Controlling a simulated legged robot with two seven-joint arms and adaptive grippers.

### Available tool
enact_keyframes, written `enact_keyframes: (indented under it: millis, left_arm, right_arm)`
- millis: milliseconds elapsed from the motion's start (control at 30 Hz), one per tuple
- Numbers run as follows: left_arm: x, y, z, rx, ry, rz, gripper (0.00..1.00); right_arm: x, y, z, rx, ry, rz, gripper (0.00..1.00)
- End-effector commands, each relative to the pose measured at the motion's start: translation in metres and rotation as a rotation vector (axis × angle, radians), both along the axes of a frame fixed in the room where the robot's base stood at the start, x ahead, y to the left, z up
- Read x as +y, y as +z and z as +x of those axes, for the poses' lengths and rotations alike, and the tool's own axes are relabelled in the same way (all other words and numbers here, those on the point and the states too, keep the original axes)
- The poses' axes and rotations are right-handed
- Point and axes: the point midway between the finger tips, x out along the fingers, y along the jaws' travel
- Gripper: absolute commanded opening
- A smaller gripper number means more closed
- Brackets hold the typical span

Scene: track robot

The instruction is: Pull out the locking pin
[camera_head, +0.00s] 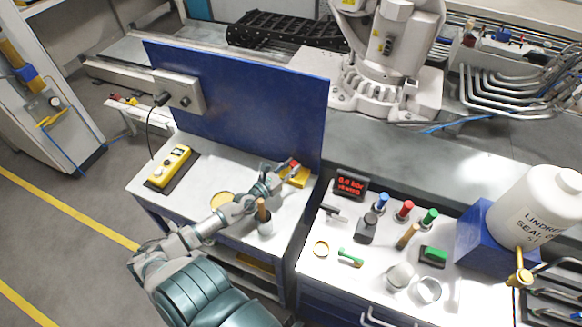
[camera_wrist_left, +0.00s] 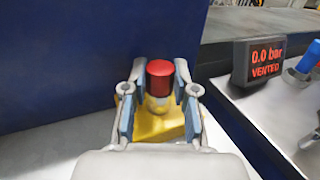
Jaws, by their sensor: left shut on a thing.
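The locking pin appears to be the red-capped knob (camera_wrist_left: 160,72) with a pale neck, standing upright on a yellow block (camera_wrist_left: 150,122) in the left wrist view. In the head view the red cap (camera_head: 294,163) and yellow block (camera_head: 299,178) sit at the right end of the left bench, by the blue panel. My left gripper (camera_head: 284,170) reaches in from the left. In the left wrist view its two fingers (camera_wrist_left: 160,92) are closed on the knob from both sides. The knob's lower end is hidden. My right gripper is not in view.
A blue panel (camera_head: 240,100) stands behind the block. A wooden-handled tool in a cup (camera_head: 263,217) stands close to my left arm. A display (camera_head: 349,187) reading 0.0 bar VENTED stands to the right. A yellow pendant (camera_head: 169,167) lies at the left.

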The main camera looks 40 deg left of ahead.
Motion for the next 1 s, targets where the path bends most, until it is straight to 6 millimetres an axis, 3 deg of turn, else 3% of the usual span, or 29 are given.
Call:
enact_keyframes:
  millis: [467, 1000]
  left_arm:
    - [0.000, 0.007, 0.000, -0.001, 0.000, 0.000, 0.00]
    - [0.000, 0.030, 0.000, -0.002, 0.000, 0.000, 0.00]
  right_arm:
    - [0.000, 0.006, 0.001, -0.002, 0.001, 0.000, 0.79]
    - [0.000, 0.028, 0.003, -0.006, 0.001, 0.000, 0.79]
